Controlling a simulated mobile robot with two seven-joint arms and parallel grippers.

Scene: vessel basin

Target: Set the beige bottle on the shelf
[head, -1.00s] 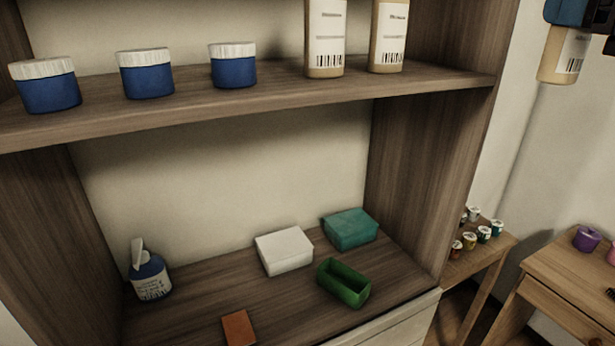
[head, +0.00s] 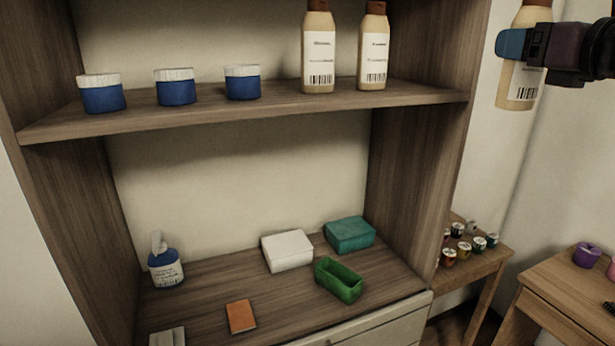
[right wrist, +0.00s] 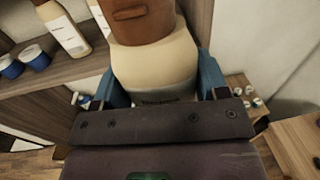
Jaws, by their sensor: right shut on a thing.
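My right gripper (head: 520,44) is shut on a beige bottle (head: 516,86) with a barcode label. It holds the bottle upright in the air, to the right of the shelf unit. In the right wrist view the bottle (right wrist: 155,65) stands between the two blue fingers, with its brown cap toward the top of the picture. The upper shelf (head: 270,109) carries two similar beige bottles, one left (head: 318,50) and one right (head: 373,50), both upright with brown caps. My left gripper is not in view.
Three blue jars with white lids (head: 176,88) stand on the upper shelf's left part. The unit's right side wall (head: 428,150) lies between the held bottle and the shelf. The lower surface holds a white box (head: 287,251), teal box (head: 350,235), green tray (head: 338,280) and blue bottle (head: 165,268).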

